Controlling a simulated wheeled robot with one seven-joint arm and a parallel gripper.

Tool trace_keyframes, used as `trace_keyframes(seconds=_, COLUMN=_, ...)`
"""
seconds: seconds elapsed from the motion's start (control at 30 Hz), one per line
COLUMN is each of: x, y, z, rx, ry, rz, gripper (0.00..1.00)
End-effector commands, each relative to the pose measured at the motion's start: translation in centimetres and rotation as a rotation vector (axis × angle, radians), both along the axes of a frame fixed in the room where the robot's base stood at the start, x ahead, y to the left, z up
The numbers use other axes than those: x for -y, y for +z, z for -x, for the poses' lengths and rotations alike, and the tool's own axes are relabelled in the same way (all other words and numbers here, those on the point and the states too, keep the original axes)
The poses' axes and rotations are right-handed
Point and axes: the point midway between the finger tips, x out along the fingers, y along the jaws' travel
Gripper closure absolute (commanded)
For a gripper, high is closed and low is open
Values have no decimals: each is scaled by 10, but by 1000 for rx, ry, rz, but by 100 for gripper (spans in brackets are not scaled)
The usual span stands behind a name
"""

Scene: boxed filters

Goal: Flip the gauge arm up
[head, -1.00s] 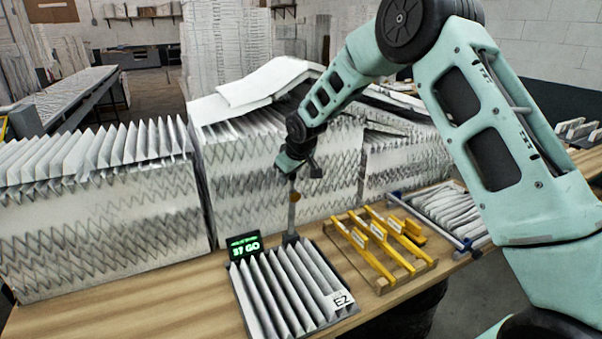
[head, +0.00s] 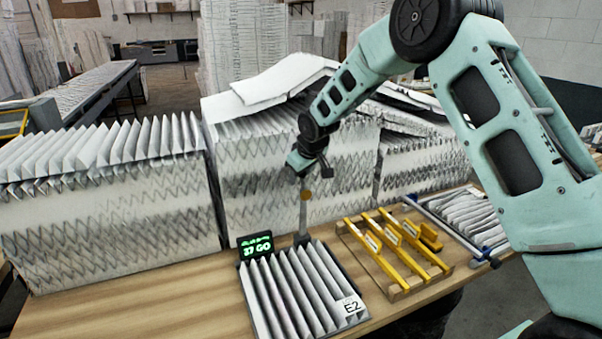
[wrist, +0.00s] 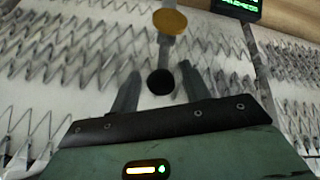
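The gauge arm (head: 304,213) is a thin grey bar with an orange disc, standing about upright behind the pleated filter (head: 290,295) labelled E2. In the wrist view, the gauge arm's orange disc (wrist: 170,21) and dark round end (wrist: 160,82) show. My gripper (head: 303,172) is at the top of the bar. In the wrist view, my gripper (wrist: 160,80) has its two fingers apart, one on each side of the dark end, with visible gaps. The gauge display (head: 256,246) glows green and reads "37 GO".
Large stacks of pleated filters (head: 105,215) stand along the back of the wooden table (head: 150,300), close behind my gripper. A wooden rack with yellow bars (head: 395,245) is to the right. A blue-railed holder with filters (head: 465,220) lies beyond it. The table's front left is clear.

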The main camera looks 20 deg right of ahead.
Motion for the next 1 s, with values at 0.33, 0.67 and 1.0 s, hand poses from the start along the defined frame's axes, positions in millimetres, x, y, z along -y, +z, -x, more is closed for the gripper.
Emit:
trace_keyframes(seconds=0.33, x=-1, y=15, z=8, rx=4, ry=2, rz=-1, gripper=53)
trace_keyframes(seconds=0.67, x=2, y=76, z=43, rx=8, ry=0, rz=0, gripper=53)
trace_keyframes(seconds=1.0, x=3, y=136, z=76, rx=5, ry=-1, rz=-1, gripper=53)
